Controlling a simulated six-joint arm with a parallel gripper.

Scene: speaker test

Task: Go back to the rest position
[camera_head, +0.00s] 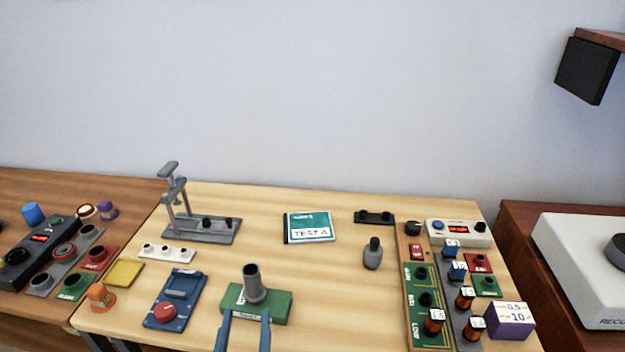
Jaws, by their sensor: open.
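My gripper (245,317) shows at the bottom of the head view as two blue fingers, spread apart with nothing between them. The fingertips overlap the front edge of a green block (277,305) in the picture; I cannot tell whether they touch it. A dark grey cylinder (252,284) stands tilted slightly on the block, just beyond the fingertips. The rest of my arm is out of frame.
A blue device with a red knob (167,313) lies left of my gripper. A grey bottle (373,254), panels of sockets (424,300) and a purple box (512,320) stand to the right. A grey press stand (203,229) and a teal booklet (309,227) are farther back. Bare wood (340,300) lies between.

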